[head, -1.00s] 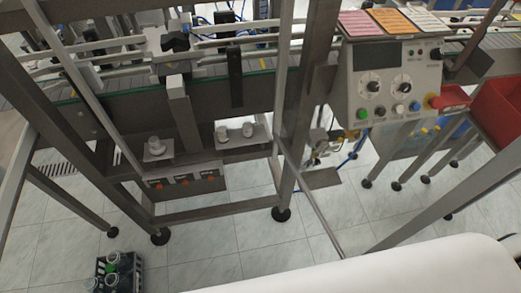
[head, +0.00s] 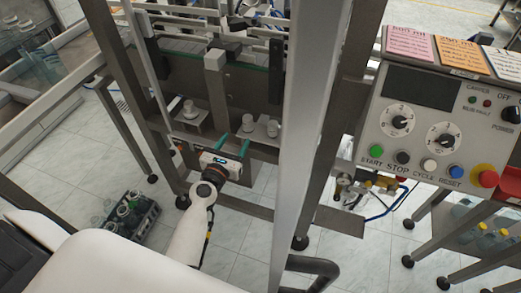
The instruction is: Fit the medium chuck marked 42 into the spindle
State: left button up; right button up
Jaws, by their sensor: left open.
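Several pale grey stepped pieces that look like chucks stand on two small metal shelves inside the machine frame. One piece (head: 189,109) is on the left shelf. Two more, a left one (head: 247,123) and a right one (head: 272,128), stand on the right shelf. No mark 42 is readable on any of them, and I cannot tell which is the medium one. I cannot make out the spindle. My left gripper (head: 233,145) is open and empty, its two teal fingers pointing at the right shelf, just in front of it. My right gripper is out of view.
A thick metal post (head: 310,130) stands right of the shelves. A control panel (head: 440,125) with knobs and buttons is at the right, topped by coloured cards. A dark crate (head: 130,216) with bottles sits on the floor at left. A conveyor runs behind the shelves.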

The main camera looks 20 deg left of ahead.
aim_at(246, 124)
pick_arm(q)
jog(key=w, duration=0.2)
jog(key=w+f+b, duration=0.1)
jog(key=w, duration=0.1)
jog(key=w+a+f+b, duration=0.1)
jog(key=w, duration=0.1)
jog(key=shift+w, duration=0.35)
jog(key=w+b, duration=0.1)
jog(key=w, duration=0.3)
jog(key=shift+a+f, duration=0.1)
jog(key=shift+w, duration=0.7)
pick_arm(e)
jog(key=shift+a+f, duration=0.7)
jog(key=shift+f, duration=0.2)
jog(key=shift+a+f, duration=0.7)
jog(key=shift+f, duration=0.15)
